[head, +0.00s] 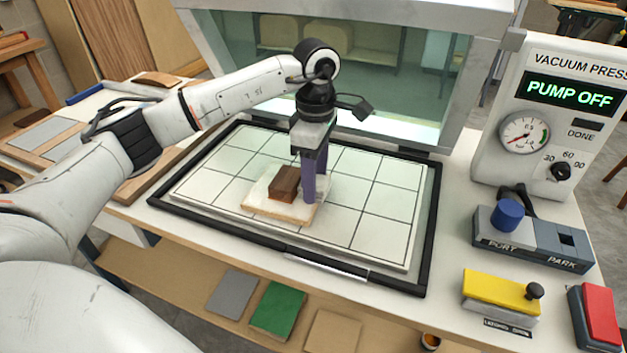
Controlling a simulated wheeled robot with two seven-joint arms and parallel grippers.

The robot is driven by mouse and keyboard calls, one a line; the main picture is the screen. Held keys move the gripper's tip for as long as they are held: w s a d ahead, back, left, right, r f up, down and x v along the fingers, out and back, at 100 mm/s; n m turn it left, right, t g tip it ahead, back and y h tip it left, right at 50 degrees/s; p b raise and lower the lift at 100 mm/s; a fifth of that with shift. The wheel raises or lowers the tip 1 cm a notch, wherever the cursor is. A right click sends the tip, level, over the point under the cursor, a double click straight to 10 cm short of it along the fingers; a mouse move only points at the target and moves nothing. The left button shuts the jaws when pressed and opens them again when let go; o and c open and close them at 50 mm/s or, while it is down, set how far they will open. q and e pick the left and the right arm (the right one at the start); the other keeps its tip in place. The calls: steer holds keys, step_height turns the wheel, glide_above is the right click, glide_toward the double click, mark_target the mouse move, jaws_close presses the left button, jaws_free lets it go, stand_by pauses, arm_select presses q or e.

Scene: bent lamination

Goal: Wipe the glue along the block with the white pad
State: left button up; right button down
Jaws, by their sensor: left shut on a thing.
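A dark brown wooden block (284,183) sits on a pale, tan-edged slab (268,208) near the middle of the gridded press bed. The slab's top looks whitish; I cannot tell the glue apart on it. My left gripper (313,198) points straight down at the right side of the brown block, with its purple fingers low over the slab's right part. It is shut on a whitish thing that seems to be the white pad, mostly hidden by the fingers. I cannot tell whether the pad touches the block. My right gripper is not in view.
The gridded press bed (385,205) has a black frame and free room around the slab. A raised clear lid (400,85) stands behind. The vacuum press panel (550,120) reads PUMP OFF. A blue knob (507,214), yellow block (500,290) and red block (598,312) are at right.

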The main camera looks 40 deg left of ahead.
arm_select(q)
steer(key=shift+w, duration=0.1)
steer(key=shift+w+a, duration=0.2)
steer(key=shift+w, duration=0.5)
steer(key=shift+s+d, duration=0.2)
steer(key=shift+s, duration=0.6)
steer(key=shift+s+d+f+p, duration=0.1)
steer(key=shift+s+d+p, duration=0.05)
steer(key=shift+s, duration=0.3)
steer(key=shift+s+d+p, duration=0.1)
steer(key=shift+s+p, duration=0.05)
steer(key=shift+s, duration=0.3)
steer(key=shift+s, duration=0.1)
steer(key=shift+s+d, duration=0.2)
steer(key=shift+s, duration=0.45)
steer(key=shift+r, duration=0.2)
steer(key=shift+w+d+r+p, duration=0.15)
steer(key=shift+d+r+p, duration=0.25)
steer(key=shift+r+p, duration=0.35)
steer(key=shift+w+d+r+p, duration=0.15)
steer(key=shift+d+r+p, duration=0.2)
steer(key=shift+r+p, duration=0.35)
